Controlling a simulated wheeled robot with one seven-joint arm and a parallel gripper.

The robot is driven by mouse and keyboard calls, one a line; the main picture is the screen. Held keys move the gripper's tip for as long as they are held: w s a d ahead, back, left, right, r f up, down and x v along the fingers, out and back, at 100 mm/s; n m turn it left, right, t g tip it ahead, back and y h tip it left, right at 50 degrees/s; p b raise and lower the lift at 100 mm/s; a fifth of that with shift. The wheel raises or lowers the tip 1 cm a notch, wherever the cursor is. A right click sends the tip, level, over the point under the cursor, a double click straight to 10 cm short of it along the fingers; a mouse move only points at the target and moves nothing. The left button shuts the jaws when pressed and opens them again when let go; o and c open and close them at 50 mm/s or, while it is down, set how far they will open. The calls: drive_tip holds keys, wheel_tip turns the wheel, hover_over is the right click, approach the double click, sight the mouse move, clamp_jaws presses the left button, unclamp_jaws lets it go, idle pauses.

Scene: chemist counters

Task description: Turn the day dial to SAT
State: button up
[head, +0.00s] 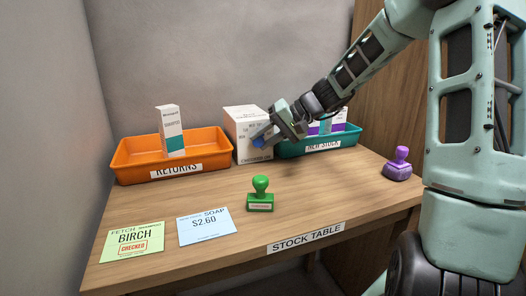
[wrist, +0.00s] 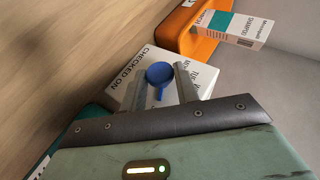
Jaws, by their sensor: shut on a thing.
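The day dial (wrist: 160,73) is a blue round knob with a narrow pointer, on the face of a white box (wrist: 141,62) printed "CHECKED ON". In the wrist view the pointer extends toward my gripper's body. In the head view the box (head: 247,122) stands at the back of the table, and the blue dial (head: 258,143) shows at its front. My gripper (head: 268,135) reaches the dial from the right. Its fingers (wrist: 161,84) are shut on the dial, one on each side. Day words around the dial are partly covered; I cannot read SAT.
An orange RETURNS tray (head: 132,160) with an upright carton (head: 171,130) is left of the box. A teal tray (head: 291,149) is right, behind my gripper. A green stamp (head: 260,195), purple stamp (head: 398,165), green card (head: 133,241) and blue card (head: 207,226) lie in front.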

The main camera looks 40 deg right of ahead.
drive_tip(key=shift+d+f+m+t+y+b, duration=0.1)
drive_tip(key=shift+f+m+t+y+b, duration=0.25)
drive_tip(key=shift+y+b, duration=0.55)
drive_tip(key=shift+s+r, duration=0.1)
drive_tip(key=shift+r, duration=0.05)
drive_tip(key=o, duration=0.9)
drive_tip(key=shift+o, duration=0.2)
drive_tip(key=p+v, duration=0.3)
drive_tip(key=v, duration=1.4)
drive_tip(key=shift+s+d, duration=0.15)
drive_tip(key=shift+d, duration=0.1)
